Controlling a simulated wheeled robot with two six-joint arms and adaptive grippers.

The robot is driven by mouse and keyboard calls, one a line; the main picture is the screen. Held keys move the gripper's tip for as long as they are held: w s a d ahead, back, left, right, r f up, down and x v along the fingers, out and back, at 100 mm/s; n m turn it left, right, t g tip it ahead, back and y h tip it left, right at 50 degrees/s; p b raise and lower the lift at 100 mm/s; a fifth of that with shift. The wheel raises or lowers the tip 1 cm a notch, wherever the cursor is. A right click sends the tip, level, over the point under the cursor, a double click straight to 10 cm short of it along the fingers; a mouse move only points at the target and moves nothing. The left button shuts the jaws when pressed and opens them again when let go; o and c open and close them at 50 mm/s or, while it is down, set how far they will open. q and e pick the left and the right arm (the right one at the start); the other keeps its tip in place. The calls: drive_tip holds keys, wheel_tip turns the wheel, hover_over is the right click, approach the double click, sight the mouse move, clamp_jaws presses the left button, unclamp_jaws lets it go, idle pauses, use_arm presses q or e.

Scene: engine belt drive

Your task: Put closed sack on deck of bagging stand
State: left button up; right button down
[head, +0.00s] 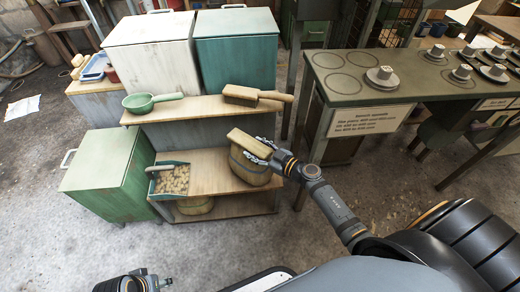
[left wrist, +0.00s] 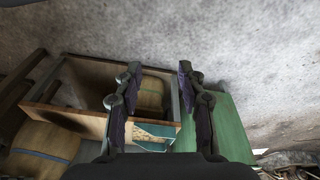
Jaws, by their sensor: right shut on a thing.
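A tan sack (head: 248,171) with a flat folded top is at the right end of the lower wooden deck (head: 215,165) of the stand. My right gripper (head: 262,151) is shut on its top from the right. I cannot tell whether the sack's base touches the deck. A tan sack with a blue-green band shows in the left wrist view (left wrist: 45,145). Another round tan sack (head: 195,206) sits beneath the deck. My left gripper (left wrist: 159,67) is open and empty, with its fingers wide apart; in the head view only part of it shows at the bottom edge.
A teal scoop tray (head: 172,180) of pale lumps lies on the deck's left. A green bowl scoop (head: 140,102) and a brush (head: 242,96) lie on the upper shelf. A green bin (head: 98,175) stands left. A green table (head: 425,85) stands right. The front floor is clear.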

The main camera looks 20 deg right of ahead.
drive_tip(key=shift+w+a+f+b, duration=0.15)
drive_tip(key=shift+w+f+b, duration=0.05)
drive_tip(key=shift+f+b, duration=0.5)
drive_tip(key=shift+w+a+f+b, duration=0.15)
drive_tip(key=shift+w+f+b, duration=0.05)
drive_tip(key=shift+f+b, duration=0.45)
drive_tip(key=shift+f, duration=0.4)
use_arm(q)
drive_tip(key=f, duration=0.1)
drive_tip(key=d+f+t, duration=0.1)
drive_tip(key=w+f, duration=0.1)
drive_tip(key=shift+d+f+t+h, duration=0.15)
drive_tip(key=shift+t+h, duration=0.15)
drive_tip(key=shift+h, duration=0.1)
use_arm(e)
drive_tip(key=shift+c, duration=2.2)
unclamp_jaws()
drive_tip(key=shift+s+f, duration=0.15)
use_arm(q)
drive_tip(key=shift+s, duration=0.1)
drive_tip(key=shift+s+a+r+g+p, duration=0.15)
drive_tip(key=shift+a+r+g+p, duration=0.1)
drive_tip(key=shift+r+p, duration=0.2)
drive_tip(key=shift+s+a+r+g+p, duration=0.15)
drive_tip(key=shift+r+g+p, duration=0.15)
drive_tip(key=shift+r, duration=0.2)
use_arm(e)
drive_tip(key=shift+v, duration=6)
